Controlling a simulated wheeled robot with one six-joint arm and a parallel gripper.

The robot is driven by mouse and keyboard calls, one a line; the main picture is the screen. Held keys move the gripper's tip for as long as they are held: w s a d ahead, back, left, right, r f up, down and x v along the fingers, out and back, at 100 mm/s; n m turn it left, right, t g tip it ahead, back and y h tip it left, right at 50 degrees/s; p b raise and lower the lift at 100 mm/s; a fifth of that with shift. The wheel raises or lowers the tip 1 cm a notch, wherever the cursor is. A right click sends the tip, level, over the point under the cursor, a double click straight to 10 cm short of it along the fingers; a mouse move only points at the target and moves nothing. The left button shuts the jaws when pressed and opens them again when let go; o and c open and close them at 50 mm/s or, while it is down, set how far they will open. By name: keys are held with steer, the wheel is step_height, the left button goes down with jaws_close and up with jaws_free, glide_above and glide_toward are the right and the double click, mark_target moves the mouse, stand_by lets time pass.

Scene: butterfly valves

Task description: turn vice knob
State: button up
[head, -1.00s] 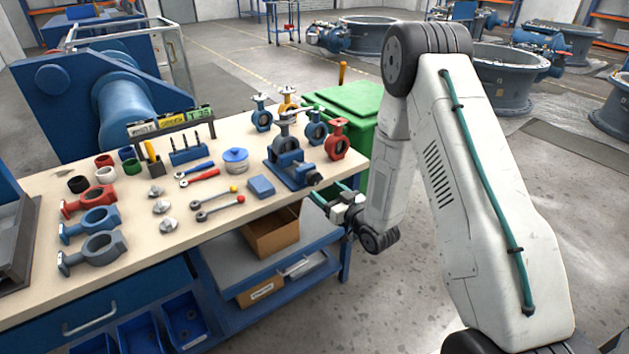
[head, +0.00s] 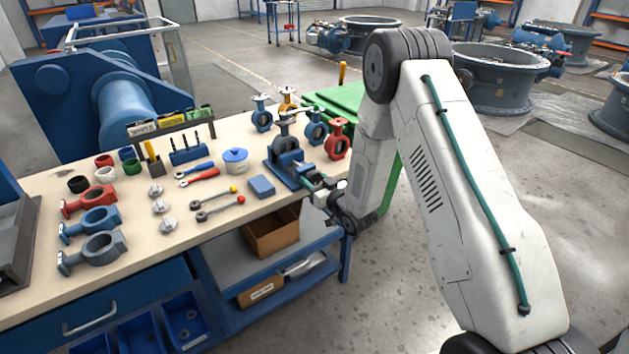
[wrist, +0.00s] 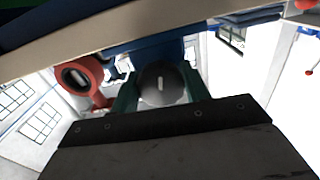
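The blue vice (head: 284,163) stands at the right end of the workbench in the head view. My gripper (head: 320,184) is at the bench's right edge, at the knob end of the vice. In the wrist view its green fingers (wrist: 160,92) stand on either side of the knob, open. I cannot tell whether either finger touches it. In the head view the knob is mostly hidden by the fingers.
A red butterfly valve (head: 337,141) and a blue one (head: 315,128) stand close behind the vice. A blue block (head: 261,187) lies left of it on the workbench (head: 140,165).

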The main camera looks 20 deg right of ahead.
steer(key=shift+c, duration=1)
steer(key=shift+n, duration=0.3)
steer(key=n, duration=0.3)
steer(key=shift+d+n, duration=0.1)
steer(key=shift+n, duration=1.9)
steer(key=o, duration=1)
